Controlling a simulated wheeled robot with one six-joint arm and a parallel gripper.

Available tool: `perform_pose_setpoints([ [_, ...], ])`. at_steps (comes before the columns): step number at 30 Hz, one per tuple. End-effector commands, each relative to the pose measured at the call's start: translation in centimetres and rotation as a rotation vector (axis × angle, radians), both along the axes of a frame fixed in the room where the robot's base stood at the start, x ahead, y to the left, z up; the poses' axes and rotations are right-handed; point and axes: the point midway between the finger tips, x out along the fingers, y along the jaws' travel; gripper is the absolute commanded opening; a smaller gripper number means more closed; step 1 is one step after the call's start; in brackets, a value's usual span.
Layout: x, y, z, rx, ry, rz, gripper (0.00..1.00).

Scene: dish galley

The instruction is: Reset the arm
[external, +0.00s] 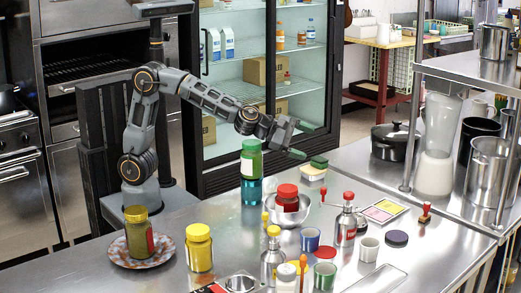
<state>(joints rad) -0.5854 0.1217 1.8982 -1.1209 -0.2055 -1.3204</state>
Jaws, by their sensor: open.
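My gripper (302,140) is at the end of my arm, stretched out to the right above the steel counter (125,260). Its two green-tipped fingers are spread apart with nothing visible between them. A green-capped blue-green bottle (251,190) stands upright just left of and below the gripper.
A red-lidded jar (287,192) sits in a metal bowl (288,219). A yellow jar (199,250), a plate (115,256) bearing another jar, bottles and cups crowd the counter. A shelf post (413,120) and blender (437,145) stand right.

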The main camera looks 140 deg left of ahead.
Motion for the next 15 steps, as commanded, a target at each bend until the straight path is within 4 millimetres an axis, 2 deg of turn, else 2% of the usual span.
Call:
perform_pose_setpoints([
  [1,0.9,-4.2,1.1,0.084,0.098,-0.175,0.85],
  [4,1.0,-12.3,1.3,0.293,0.315,-0.543,0.85],
  [7,-0.9,-19.8,0.6,0.532,0.523,-0.909,0.85],
  [9,-3.3,-24.3,-0.3,0.712,0.657,-1.155,0.85],
  [12,-7.5,-29.0,-1.9,0.963,0.827,-1.48,0.85],
  [15,-11.9,-31.7,-3.5,1.19,0.966,-1.757,0.85],
])
